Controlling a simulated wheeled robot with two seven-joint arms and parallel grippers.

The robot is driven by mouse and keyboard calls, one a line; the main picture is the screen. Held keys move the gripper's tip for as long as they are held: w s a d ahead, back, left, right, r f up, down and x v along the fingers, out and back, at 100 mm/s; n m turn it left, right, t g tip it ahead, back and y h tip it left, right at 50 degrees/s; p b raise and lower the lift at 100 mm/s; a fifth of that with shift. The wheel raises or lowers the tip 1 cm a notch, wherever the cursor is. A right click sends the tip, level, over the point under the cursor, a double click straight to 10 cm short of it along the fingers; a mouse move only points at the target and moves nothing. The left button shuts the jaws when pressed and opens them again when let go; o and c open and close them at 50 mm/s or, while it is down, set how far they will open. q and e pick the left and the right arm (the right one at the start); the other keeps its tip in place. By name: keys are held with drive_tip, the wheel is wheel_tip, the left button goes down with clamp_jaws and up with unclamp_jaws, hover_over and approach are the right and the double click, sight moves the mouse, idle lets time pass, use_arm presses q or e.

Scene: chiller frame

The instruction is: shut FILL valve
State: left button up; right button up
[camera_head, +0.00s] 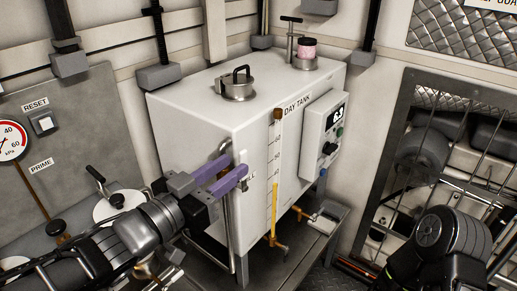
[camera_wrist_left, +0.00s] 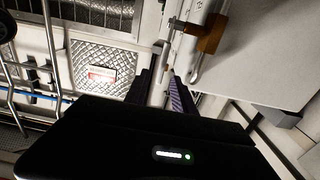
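The white day tank (camera_head: 190,115) stands in the middle of the head view. A label ending in "LL" on its front is partly hidden by my left gripper (camera_head: 238,175). A metal pipe (camera_head: 227,215) runs down the tank's front edge, with a curved metal part (camera_head: 224,148) just above the purple fingers. I cannot clearly make out the FILL valve's handle. My left gripper is open at this pipe, its fingers apart. In the left wrist view, the gripper (camera_wrist_left: 160,88) has a pale metal piece between its fingers; contact cannot be told. My right gripper is out of view.
A yellow level tube (camera_head: 274,205) and brass drain fittings (camera_head: 278,243) are right of the gripper. A control box (camera_head: 322,135) juts from the tank's front. A metal rack (camera_head: 385,190) stands at right. The gauge panel (camera_head: 80,130) is at left.

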sight(246, 156)
use_arm(q)
drive_tip(key=shift+a, duration=0.1)
drive_tip(key=shift+w+d+r+p, duration=0.15)
drive_tip(key=shift+d+p, duration=0.05)
drive_tip(key=shift+p, duration=0.35)
drive_tip(key=p+x, duration=0.2)
drive_tip(key=p, duration=0.1)
drive_tip(key=shift+r, duration=0.15)
drive_tip(key=shift+f+x, duration=0.15)
drive_tip(key=shift+x, duration=1.2)
drive_tip(key=shift+f+x, duration=0.15)
drive_tip(key=shift+x, duration=1.15)
drive_tip(key=shift+c, duration=0.2)
clamp_jaws()
